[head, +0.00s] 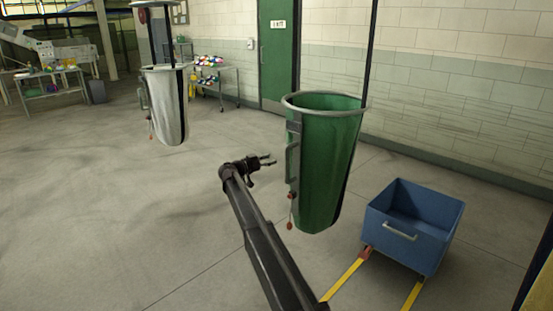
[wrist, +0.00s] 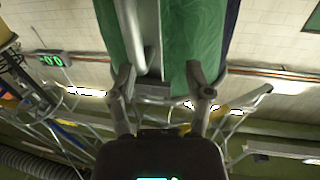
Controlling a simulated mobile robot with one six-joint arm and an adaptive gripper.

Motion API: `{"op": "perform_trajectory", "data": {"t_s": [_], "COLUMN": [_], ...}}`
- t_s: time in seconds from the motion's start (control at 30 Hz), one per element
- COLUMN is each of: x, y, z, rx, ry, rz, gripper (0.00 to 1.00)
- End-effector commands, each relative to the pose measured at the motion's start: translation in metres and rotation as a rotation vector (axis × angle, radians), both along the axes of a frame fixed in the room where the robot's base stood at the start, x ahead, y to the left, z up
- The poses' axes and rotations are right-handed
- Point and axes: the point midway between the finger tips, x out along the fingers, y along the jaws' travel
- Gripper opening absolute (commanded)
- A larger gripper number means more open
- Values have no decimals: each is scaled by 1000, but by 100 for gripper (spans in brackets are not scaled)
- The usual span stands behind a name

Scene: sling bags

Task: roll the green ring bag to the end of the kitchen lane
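The green ring bag (head: 325,165) hangs upright in the head view, with a grey ring rim (head: 325,102) at its top. A grey handle (head: 291,163) runs down its left side, with a red tag below it. My gripper (head: 270,160) is just left of the handle, open and apparently empty. In the wrist view, the green bag (wrist: 205,32) fills the upper middle beyond my two spread fingers (wrist: 162,76). The pale handle (wrist: 144,35) lies ahead between the fingertips; I cannot tell whether they touch it.
A grey-white ring bag (head: 166,105) hangs further back left. A blue bin cart (head: 408,240) stands right of the green bag, by yellow floor strips (head: 345,280). A wall runs behind, with a green door (head: 276,50). The floor at left is open.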

Motion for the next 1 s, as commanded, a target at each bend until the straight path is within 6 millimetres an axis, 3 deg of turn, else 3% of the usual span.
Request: {"op": "perform_trajectory", "data": {"t_s": [0.33,0.8,0.87,1.0], "x": [-29,-35,-35,-39], "y": [37,45,45,37], "z": [0,0,0,-3], "rx": [0,0,0,4], "ry": [0,0,0,17], "rz": [0,-1,-1,-8], "gripper": [65,65,53,12]}}
